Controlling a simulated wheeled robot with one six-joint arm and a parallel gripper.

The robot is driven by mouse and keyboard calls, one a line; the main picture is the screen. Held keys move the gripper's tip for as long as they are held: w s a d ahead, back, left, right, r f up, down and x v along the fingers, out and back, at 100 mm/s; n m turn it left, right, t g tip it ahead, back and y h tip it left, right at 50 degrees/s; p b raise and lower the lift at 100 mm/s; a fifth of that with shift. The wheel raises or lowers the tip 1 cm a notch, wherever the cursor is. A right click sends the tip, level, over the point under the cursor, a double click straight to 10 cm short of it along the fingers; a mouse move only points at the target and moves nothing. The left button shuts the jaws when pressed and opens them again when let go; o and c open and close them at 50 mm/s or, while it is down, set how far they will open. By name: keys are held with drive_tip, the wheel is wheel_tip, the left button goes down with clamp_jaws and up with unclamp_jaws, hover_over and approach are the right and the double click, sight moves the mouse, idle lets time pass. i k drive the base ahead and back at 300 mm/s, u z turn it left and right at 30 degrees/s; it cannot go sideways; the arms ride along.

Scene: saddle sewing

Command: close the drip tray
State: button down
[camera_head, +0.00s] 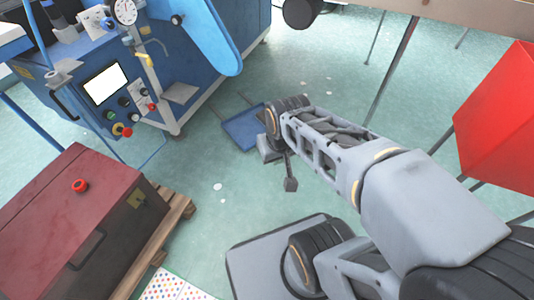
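The drip tray (243,131) is a shallow blue tray low by the floor, out in front of the blue machine (185,60). Thin dark rails seem to run from it back toward the machine's underside. The tray's right end is partly hidden behind the end of my arm. My gripper (290,183) hangs at the arm's end, just right of the tray in the picture. One dark finger-like part points down; the rest is hidden by the wrist. I cannot tell whether it touches the tray or holds anything.
A dark red chest (75,225) on a wooden pallet (160,240) stands at the lower left. A red bin (500,120) is at the right, and a table (440,12) at the top right.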

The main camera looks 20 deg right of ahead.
sight(244, 128)
drive_tip(key=k, duration=0.8)
drive_tip(key=z, duration=0.65)
drive_tip(key=i, duration=2.1)
drive_tip(key=u, duration=1.85)
